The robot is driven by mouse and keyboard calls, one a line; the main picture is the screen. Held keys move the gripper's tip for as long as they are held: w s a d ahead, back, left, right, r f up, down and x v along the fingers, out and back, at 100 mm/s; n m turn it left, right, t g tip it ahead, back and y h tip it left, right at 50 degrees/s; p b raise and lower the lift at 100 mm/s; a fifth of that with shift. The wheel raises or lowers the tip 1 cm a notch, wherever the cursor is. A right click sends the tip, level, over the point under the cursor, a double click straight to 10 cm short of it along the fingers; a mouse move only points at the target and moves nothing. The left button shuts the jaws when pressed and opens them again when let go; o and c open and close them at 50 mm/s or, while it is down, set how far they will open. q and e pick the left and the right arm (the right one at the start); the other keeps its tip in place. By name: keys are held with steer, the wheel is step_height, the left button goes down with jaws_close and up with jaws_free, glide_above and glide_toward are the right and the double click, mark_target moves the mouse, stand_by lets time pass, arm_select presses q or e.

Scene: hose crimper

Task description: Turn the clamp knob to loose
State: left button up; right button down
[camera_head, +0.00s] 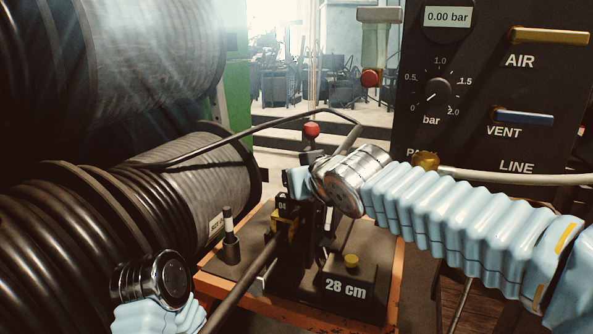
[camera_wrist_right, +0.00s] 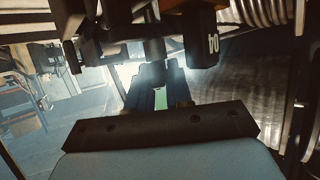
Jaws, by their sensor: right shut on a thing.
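The crimper (camera_head: 318,235) stands on a dark plate with an orange edge. My right arm reaches in from the right, and its gripper (camera_wrist_right: 157,82) is at the crimper's upper part. In the right wrist view its two dark fingers are closed around a grey round stem, which I take for the clamp knob (camera_wrist_right: 154,48). In the head view the knob is hidden by my gripper and wrist. Its loose or tight setting cannot be read. A dark hose (camera_head: 240,285) runs into the crimper by a yellow part (camera_head: 285,228). My left wrist shows at the lower left; its fingers are not visible.
A red-ball lever (camera_head: 311,130) stands just behind my right wrist. A block marked 28 cm (camera_head: 346,285) sits at the front right of the plate. Large hose reels (camera_head: 130,190) fill the left. A black panel (camera_head: 490,80) with gauge reading 0.00 bar stands right.

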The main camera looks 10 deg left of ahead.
stand_by(0.4)
steer(key=c, duration=1.1)
jaws_free()
steer(key=b+v, duration=0.1)
steer(key=v, duration=1.2)
steer(key=shift+s+d+r+b, duration=0.1)
steer(key=shift+s+d+b, duration=0.15)
steer(key=shift+d+b, duration=0.15)
